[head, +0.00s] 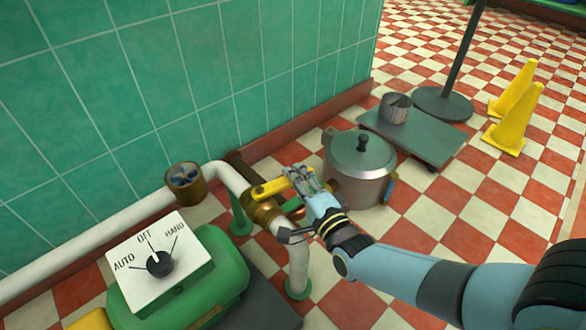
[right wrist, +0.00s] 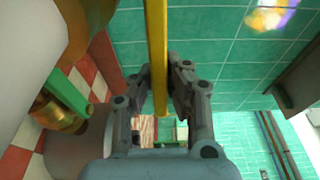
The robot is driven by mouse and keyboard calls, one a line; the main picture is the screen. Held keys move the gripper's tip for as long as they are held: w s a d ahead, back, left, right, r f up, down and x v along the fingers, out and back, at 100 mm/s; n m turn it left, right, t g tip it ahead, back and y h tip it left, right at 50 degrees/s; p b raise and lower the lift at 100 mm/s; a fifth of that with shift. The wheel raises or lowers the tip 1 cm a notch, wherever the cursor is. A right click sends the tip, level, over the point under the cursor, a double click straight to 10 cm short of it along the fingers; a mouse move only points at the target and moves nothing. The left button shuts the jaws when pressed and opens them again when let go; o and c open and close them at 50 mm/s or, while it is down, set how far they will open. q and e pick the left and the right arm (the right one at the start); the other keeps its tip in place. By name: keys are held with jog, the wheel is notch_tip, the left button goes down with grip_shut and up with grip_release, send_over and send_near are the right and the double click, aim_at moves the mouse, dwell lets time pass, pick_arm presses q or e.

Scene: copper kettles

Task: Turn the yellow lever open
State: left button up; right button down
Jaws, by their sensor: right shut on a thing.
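The yellow lever (head: 270,187) sits on a brass valve (head: 262,212) in the white pipe beside the green wall. My right gripper (head: 300,178) is at the right-hand end of the lever, its fingers closed around it. In the right wrist view the yellow lever (right wrist: 157,55) runs between the two fingers of my right gripper (right wrist: 160,75), which press on it from both sides. The gripper hides the lever's far end in the head view. My left gripper is in neither view.
A grey lidded pot (head: 358,165) stands close behind my right gripper. A green pump (head: 225,270) with a dial box (head: 150,245) stands at the front left. A flat trolley (head: 430,140), a metal bucket (head: 394,108) and yellow cones (head: 515,120) are at the back right.

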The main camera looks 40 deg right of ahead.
jog(key=shift+s+h, duration=0.2)
jog(key=shift+h, duration=0.1)
jog(key=c, duration=1.3)
grip_release()
jog(key=s, duration=0.2)
jog(key=s+a, duration=0.1)
jog(key=s, duration=0.4)
jog(key=shift+s+a, duration=0.15)
jog(key=shift+a, duration=0.1)
